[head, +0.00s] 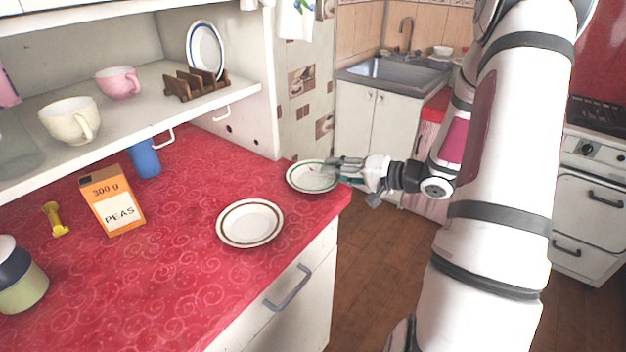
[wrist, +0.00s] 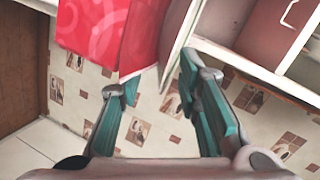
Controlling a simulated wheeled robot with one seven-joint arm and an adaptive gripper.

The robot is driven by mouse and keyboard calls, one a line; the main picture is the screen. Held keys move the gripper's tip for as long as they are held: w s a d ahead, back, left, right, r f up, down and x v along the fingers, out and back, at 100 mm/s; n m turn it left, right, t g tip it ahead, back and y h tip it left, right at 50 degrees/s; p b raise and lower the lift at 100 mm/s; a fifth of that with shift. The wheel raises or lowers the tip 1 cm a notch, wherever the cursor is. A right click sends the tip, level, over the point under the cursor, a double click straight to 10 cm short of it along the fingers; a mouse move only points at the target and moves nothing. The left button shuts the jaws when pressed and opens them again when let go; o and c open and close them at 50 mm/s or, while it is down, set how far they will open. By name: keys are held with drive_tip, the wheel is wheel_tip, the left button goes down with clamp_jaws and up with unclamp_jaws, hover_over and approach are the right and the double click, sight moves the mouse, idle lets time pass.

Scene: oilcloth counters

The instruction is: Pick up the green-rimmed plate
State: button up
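The green-rimmed plate (head: 308,180) lies flat on the red counter near its far right corner. My gripper (head: 330,167) reaches in from the right, with its fingers at the plate's right rim. In the wrist view my gripper (wrist: 151,76) is open, its teal fingers well apart. A thin pale edge, which looks like the plate (wrist: 177,42) seen edge-on, shows between the fingers, closer to the right one. Whether a finger touches it I cannot tell.
A brown-rimmed plate (head: 250,222) lies nearer on the counter (head: 185,260). A peas box (head: 113,201), a blue cup (head: 144,160) and a yellow object (head: 54,219) stand to the left. A shelf (head: 160,108) with cups and a rack is above. Open floor lies right of the counter.

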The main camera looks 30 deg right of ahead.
clamp_jaws()
idle(0.3)
drive_tip(key=shift+r, duration=0.5)
drive_tip(key=r, duration=0.1)
drive_tip(key=s+r+p, duration=0.1)
drive_tip(key=shift+r, duration=0.4)
drive_tip(key=s+a+p, duration=0.1)
drive_tip(key=s+a, duration=0.1)
drive_tip(key=s, duration=0.5)
drive_tip(key=s+a+r+p, duration=0.1)
drive_tip(key=s+a, duration=0.1)
drive_tip(key=s, duration=0.5)
drive_tip(key=shift+s, duration=0.25)
drive_tip(key=shift+r, duration=0.15)
